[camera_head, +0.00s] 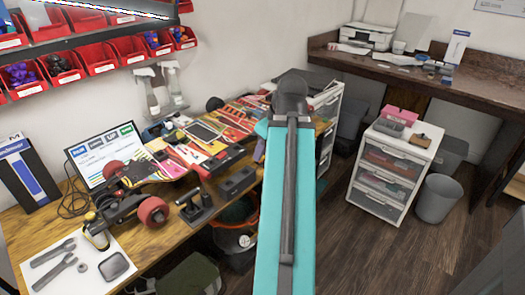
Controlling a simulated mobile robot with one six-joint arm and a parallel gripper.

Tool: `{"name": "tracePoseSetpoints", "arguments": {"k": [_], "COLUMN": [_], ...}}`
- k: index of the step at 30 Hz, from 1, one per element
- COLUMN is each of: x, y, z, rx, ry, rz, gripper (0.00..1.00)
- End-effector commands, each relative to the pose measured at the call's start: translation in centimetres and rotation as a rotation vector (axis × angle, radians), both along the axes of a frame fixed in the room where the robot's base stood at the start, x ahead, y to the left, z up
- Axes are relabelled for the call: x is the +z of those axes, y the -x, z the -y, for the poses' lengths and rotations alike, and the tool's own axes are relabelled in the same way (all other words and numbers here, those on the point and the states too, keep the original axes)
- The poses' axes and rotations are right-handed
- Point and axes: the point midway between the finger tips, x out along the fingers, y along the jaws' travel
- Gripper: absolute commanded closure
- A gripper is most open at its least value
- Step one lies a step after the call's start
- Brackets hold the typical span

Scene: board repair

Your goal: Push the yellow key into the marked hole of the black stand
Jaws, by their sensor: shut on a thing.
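My teal arm link (285,215) rises through the middle of the view to a dark joint at its top. My gripper is not visible; the arm may hide it. A black stand-like piece with a flat base and a short upright (196,209) is on the wooden workbench. A low black block (237,182) lies to its right. I cannot tell which is the marked stand, and no hole mark is readable. I cannot make out the yellow key; a small yellow part (90,216) shows by the skateboard truck, but its identity is unclear.
The workbench (50,222) carries a truck with red wheels (152,211), a screen (105,154), colourful boards (215,143) and a white sheet with wrenches (78,268). Red bins hang above. A white drawer unit (378,184) and grey bin (437,198) stand right. Floor between is clear.

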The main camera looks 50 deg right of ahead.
Motion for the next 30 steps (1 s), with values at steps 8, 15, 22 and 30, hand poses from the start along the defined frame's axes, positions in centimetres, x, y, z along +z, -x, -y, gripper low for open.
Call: {"name": "tracePoseSetpoints", "arguments": {"k": [8, 15, 22, 30], "x": [0.76, 0.96, 0.93, 0.96], "y": [0.0, -0.02, -0.02, -0.54], "z": [0.0, 0.03, 0.02, -0.25], "rx": [0.0, 0.0, 0.0, 0.0], "ry": [0.0, 0.0, 0.0, 0.0], "rz": [0.0, 0.0, 0.0, 0.0], "gripper": [1.0, 1.0, 1.0, 1.0]}}
